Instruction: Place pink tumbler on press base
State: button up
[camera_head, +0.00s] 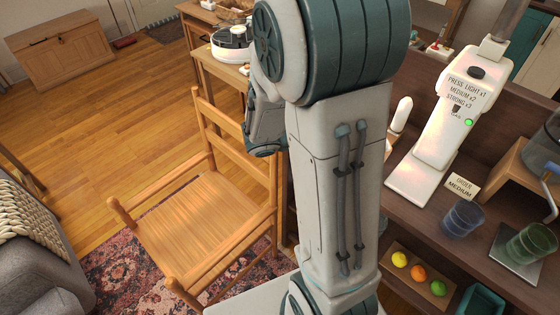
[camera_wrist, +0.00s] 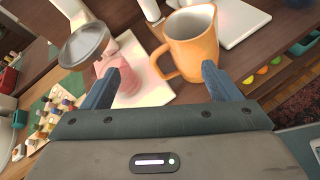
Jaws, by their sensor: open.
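In the wrist view, the pink tumbler (camera_wrist: 120,55) is a translucent pink cup standing on a pale flat surface. It is just beyond my left finger, which overlaps its lower part. My gripper (camera_wrist: 162,84) is open, with nothing between its fingers. In the head view, my arm hides the tumbler and I cannot make out the fingertips. The press (camera_head: 455,110) is a white machine labelled light, medium and strong, with a green light. Its flat white press base (camera_head: 410,185) has nothing visible on it. A white slab at the top of the wrist view (camera_wrist: 235,18) looks like this base.
An orange mug (camera_wrist: 192,42) stands beyond my right finger, close to the tumbler. A grey round disc (camera_wrist: 84,46) overhangs the tumbler's left. Blue (camera_head: 462,219) and green (camera_head: 530,243) tumblers, a "MEDIUM" order card (camera_head: 463,185) and a fruit tray (camera_head: 417,275) are right. A wooden chair (camera_head: 205,225) stands left.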

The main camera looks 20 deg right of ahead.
jog(key=s+a+r+m+t+y, duration=0.1)
jog(key=s+a+m+y, duration=0.3)
jog(key=a, duration=0.5)
jog(key=s+a+r+m+t+y, duration=0.1)
jog(key=s+a+r+m+y, duration=0.3)
jog(key=a+m+y, duration=0.5)
jog(key=shift+s+a+m, duration=0.2)
jog(key=shift+a+m, duration=0.45)
jog(key=shift+m, duration=0.55)
jog(key=shift+r, duration=0.1)
